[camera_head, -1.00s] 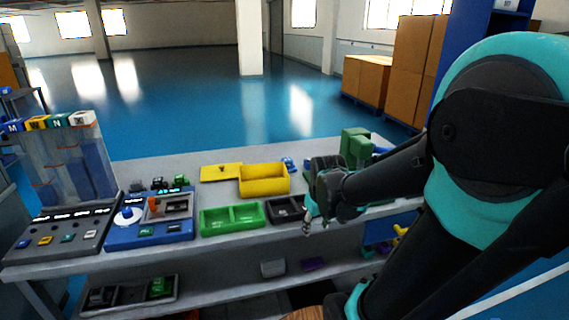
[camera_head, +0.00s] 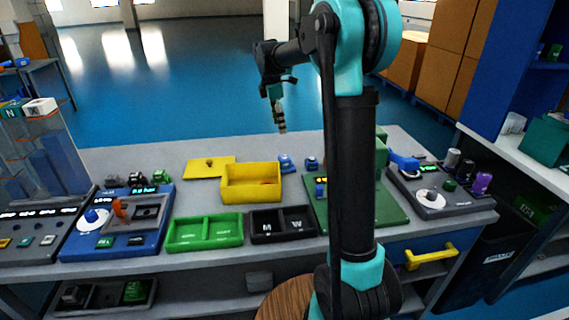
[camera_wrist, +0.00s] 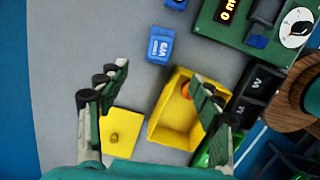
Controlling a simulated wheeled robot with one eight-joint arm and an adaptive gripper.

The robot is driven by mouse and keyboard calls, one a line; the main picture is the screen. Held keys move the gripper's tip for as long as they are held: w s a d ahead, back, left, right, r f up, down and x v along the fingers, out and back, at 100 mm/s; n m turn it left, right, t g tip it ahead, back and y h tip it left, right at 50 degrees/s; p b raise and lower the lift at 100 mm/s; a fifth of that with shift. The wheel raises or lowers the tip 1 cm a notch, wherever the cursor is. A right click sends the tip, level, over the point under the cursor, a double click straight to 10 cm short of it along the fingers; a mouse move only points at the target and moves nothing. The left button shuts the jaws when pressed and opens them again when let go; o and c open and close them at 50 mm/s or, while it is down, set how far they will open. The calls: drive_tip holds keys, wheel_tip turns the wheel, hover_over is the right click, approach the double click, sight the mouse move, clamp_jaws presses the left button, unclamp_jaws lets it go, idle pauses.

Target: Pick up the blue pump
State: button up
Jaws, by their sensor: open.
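My gripper (camera_head: 280,122) hangs above the back edge of the workbench, pointing down. In the wrist view my gripper (camera_wrist: 161,82) is open, with a finger on each side and nothing between its tips. A small blue block with white lettering (camera_wrist: 160,44) lies on the bench ahead of the fingers; it also shows in the head view (camera_head: 286,163). A second small blue piece (camera_head: 311,163) stands to its right, and a blue part (camera_head: 320,188) is on the green board. A larger blue object (camera_head: 404,161) lies farther right. I cannot tell which is the pump.
A yellow bin (camera_head: 251,184) and its flat yellow lid (camera_head: 209,167) lie near the blue block. A green divided tray (camera_head: 205,232) and a black tray (camera_head: 282,224) are in front. The green board (camera_head: 390,212) is partly behind my arm. Devices stand at both ends.

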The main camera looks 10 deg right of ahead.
sight(285, 157)
drive_tip(key=f, duration=0.5)
drive_tip(key=d+f, duration=0.1)
drive_tip(key=f, duration=0.4)
drive_tip(key=d+f, duration=0.1)
drive_tip(key=f, duration=0.4)
drive_tip(key=shift+f, duration=0.25)
drive_tip(key=shift+c, duration=0.6)
clamp_jaws()
